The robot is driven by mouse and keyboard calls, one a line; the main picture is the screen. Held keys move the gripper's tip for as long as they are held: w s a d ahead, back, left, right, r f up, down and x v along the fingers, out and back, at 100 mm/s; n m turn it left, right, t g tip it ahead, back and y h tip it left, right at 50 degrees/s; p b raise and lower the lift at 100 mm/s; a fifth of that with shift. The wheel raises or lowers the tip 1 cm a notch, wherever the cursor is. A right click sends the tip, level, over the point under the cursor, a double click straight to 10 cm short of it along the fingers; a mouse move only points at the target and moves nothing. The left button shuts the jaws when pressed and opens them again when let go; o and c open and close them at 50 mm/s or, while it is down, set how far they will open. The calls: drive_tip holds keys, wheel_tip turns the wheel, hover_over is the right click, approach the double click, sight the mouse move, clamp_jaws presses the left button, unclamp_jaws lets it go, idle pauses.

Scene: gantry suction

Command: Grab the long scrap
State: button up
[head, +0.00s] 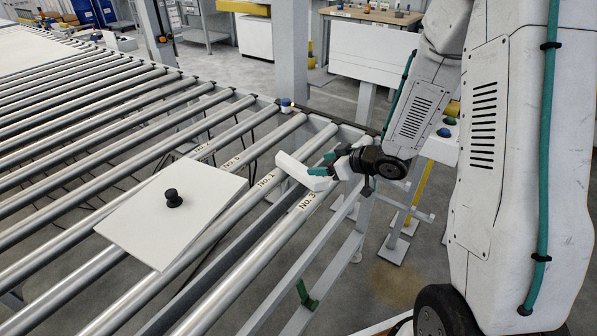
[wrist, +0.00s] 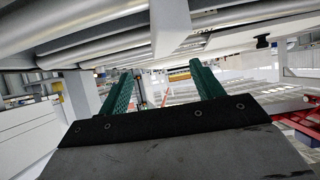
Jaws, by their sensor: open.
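A long white scrap (head: 302,172) lies on the rollers near the No. 1 and No. 3 labels, at the conveyor's right edge. Its near end is beside my gripper (head: 324,163), which has green fingers and is open. In the wrist view, a white bar end (wrist: 171,28) that looks like this scrap comes down from the top edge. It lies between the two green fingers of my gripper (wrist: 162,82) in left-right position, but above their tips in the picture. I see no contact. Part of the scrap is hidden by the fingers in the head view.
A white square panel (head: 180,218) with a black knob (head: 173,198) lies on the rollers to the left. The metal rollers (head: 225,268) and the conveyor's side frame (head: 330,262) are close to my gripper. Workbenches stand at the back.

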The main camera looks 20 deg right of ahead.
sight(300, 167)
drive_tip(key=x, duration=0.8)
drive_tip(key=shift+s+a+f, duration=0.1)
drive_tip(key=shift+s+a, duration=0.25)
drive_tip(key=shift+c, duration=0.4)
drive_tip(key=c, duration=1.2)
